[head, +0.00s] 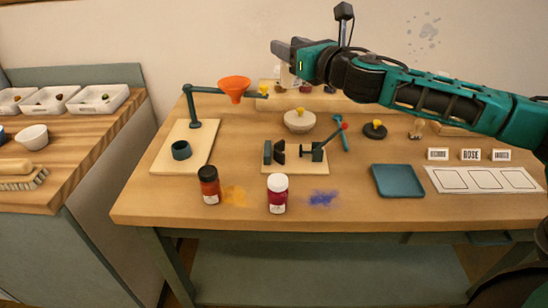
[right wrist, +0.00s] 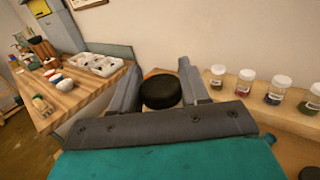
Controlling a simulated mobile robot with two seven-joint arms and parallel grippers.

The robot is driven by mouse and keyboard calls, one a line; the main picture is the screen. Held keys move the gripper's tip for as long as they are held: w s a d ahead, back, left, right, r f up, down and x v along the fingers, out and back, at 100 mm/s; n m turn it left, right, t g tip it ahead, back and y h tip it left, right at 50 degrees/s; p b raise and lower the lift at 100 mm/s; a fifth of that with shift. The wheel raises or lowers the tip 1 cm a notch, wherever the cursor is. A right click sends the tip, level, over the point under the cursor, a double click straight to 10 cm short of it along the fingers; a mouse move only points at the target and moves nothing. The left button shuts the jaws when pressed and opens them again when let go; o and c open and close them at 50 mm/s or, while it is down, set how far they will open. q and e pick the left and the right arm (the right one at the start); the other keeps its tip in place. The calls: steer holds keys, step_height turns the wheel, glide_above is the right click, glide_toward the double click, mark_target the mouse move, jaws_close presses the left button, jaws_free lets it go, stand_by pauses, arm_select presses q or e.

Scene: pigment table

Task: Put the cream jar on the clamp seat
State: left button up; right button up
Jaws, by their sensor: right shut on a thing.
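My right gripper (head: 281,50) is raised above the back of the table. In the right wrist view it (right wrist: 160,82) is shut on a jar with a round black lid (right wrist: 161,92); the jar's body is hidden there. A pale shape (head: 284,76) below the fingers in the head view may be this jar, the cream one, but it is small and partly covered. The clamp (head: 313,152) stands on a pale board (head: 292,169) in the middle of the table, with dark jaw blocks (head: 273,152) at its left. Nothing stands between its parts. My left gripper is not in view.
A funnel stand (head: 194,110) is left, a lidded bowl (head: 299,122) behind, a blue tray (head: 397,181) right. Several white-lidded jars (right wrist: 277,90) line the back shelf.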

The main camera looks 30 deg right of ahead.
step_height(320, 180, down, 19)
steer(key=b, duration=0.8)
steer(key=shift+d+f+b, duration=0.1)
steer(key=shift+f+b, duration=0.25)
steer(key=shift+f, duration=0.3)
steer(key=o, duration=1.2)
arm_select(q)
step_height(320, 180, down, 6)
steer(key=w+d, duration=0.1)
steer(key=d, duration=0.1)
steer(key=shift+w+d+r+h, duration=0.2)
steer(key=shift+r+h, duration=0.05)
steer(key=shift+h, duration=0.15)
